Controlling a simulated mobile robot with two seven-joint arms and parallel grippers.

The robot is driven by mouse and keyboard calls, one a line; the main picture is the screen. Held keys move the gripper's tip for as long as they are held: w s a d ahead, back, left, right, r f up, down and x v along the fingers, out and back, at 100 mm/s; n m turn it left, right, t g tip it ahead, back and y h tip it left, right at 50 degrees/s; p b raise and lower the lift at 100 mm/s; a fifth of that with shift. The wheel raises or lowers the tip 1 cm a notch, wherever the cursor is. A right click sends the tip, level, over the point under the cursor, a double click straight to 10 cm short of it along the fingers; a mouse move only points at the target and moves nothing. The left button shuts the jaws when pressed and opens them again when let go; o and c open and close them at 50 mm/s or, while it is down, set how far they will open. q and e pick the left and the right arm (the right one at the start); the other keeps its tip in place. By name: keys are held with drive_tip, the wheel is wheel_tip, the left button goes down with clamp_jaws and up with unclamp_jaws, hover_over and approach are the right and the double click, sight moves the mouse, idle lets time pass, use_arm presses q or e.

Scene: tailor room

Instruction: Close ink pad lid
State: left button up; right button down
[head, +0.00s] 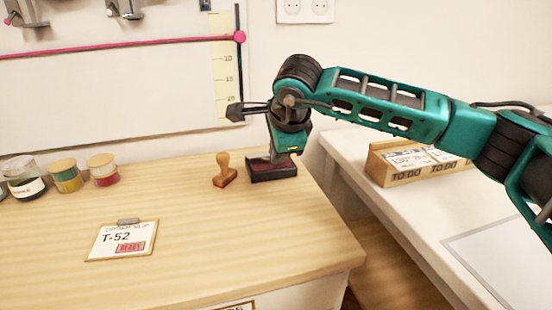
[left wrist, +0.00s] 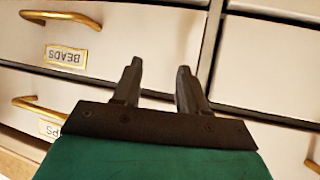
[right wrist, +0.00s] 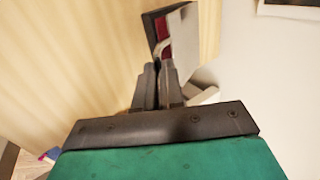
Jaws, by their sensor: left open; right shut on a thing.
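The ink pad (head: 272,172) sits near the back right edge of the wooden counter, a dark case with a red pad inside. In the right wrist view the dark case with red inside (right wrist: 162,28) lies beyond the fingertips, with a pale panel that looks like its lid (right wrist: 184,40) beside the red. My right gripper (right wrist: 158,66) is shut at the near edge of this panel; the exact contact is hidden by the fingers. In the head view my right gripper (head: 284,157) points down at the pad. My left gripper (left wrist: 158,65) is open and empty, before drawer fronts.
A wooden stamp (head: 224,172) stands just left of the pad. A clipboard card marked T-52 (head: 122,240) lies at the front left, and several jars (head: 66,176) stand at the back left. The counter's middle is clear.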

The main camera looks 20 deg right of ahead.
drive_tip(key=shift+s+f+t+b, duration=0.2)
drive_tip(key=shift+f+t+b, duration=0.15)
drive_tip(key=shift+f, duration=0.25)
use_arm(q)
drive_tip(key=shift+f+b, duration=0.85)
drive_tip(key=shift+f, duration=1)
use_arm(e)
drive_tip(key=shift+s+f, duration=0.25)
drive_tip(key=shift+f, duration=0.2)
drive_tip(key=c, duration=1.2)
unclamp_jaws()
drive_tip(key=shift+s, duration=0.1)
drive_tip(key=shift+c, duration=0.2)
drive_tip(key=shift+r, duration=0.15)
use_arm(q)
drive_tip(key=shift+r+p, duration=0.75)
drive_tip(key=shift+p, duration=0.05)
use_arm(e)
drive_tip(key=v, duration=1.2)
drive_tip(key=shift+s+r, duration=0.15)
drive_tip(key=shift+r, duration=0.2)
